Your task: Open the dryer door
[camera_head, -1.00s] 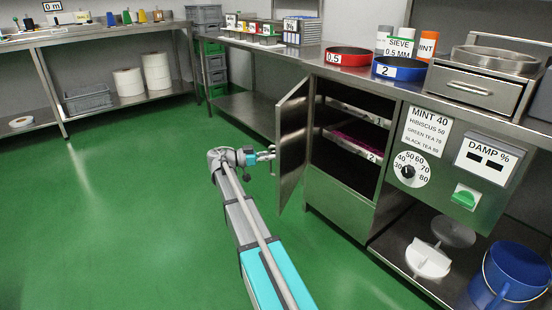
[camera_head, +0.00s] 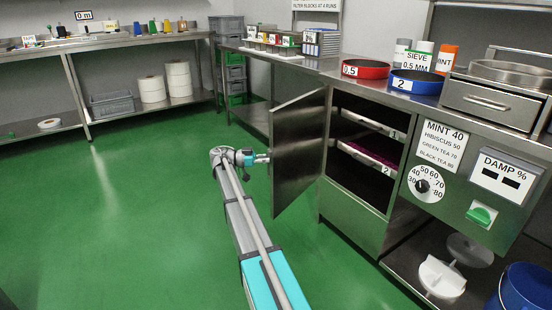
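The dryer door (camera_head: 297,150) is a steel panel that stands swung open, hinged on the left side of the dryer cabinet opening. Inside the cabinet are two trays, marked 1 (camera_head: 372,124) and 2 (camera_head: 366,157), the lower one holding purple-red material. My gripper (camera_head: 262,158) is at the outer left side of the door, close to its face. The fingers are small and partly hidden, so I cannot tell whether they touch the door or are open or shut.
The dial (camera_head: 426,184) and green switch (camera_head: 482,214) are on the front panel right of the cabinet. Red (camera_head: 365,69) and blue (camera_head: 416,82) sieve rings stand on the counter above. A blue bucket (camera_head: 524,288) is at lower right. The green floor left of my arm is clear.

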